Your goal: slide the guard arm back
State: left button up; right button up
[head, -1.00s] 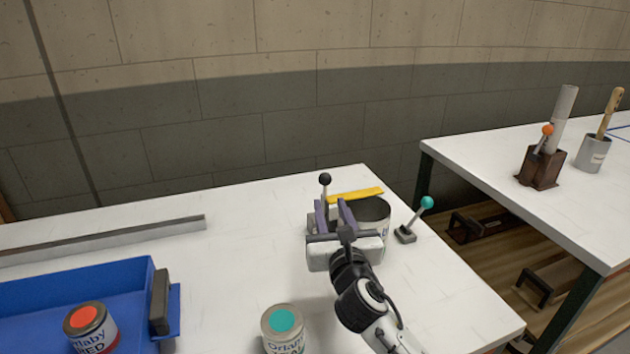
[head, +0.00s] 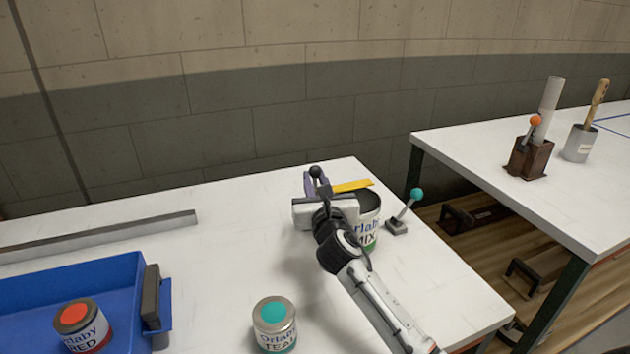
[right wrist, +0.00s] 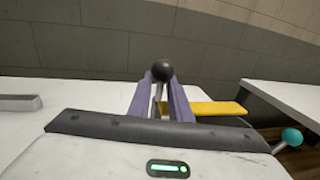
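The yellow guard arm (head: 352,186) lies across the top of the can labelled MIX (head: 368,222); it also shows in the right wrist view (right wrist: 205,107). A black ball knob (head: 315,172) on a thin upright stem stands at its left. In the right wrist view the knob (right wrist: 162,71) shows at the far ends of my right gripper's two purple fingers (right wrist: 161,95). The stem is between the fingers, with a gap visible, so the gripper looks open around it. In the head view my right gripper (head: 316,186) partly hides the stem and the can. My left gripper is not in view.
A lever with a teal knob (head: 416,194) stands just right of the MIX can. A teal can (head: 274,325) stands at the front. A blue tray (head: 120,275) holds a red can (head: 82,328). A grey rail (head: 100,228) lies at left. The table's middle is clear.

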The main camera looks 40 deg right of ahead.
grip_shut()
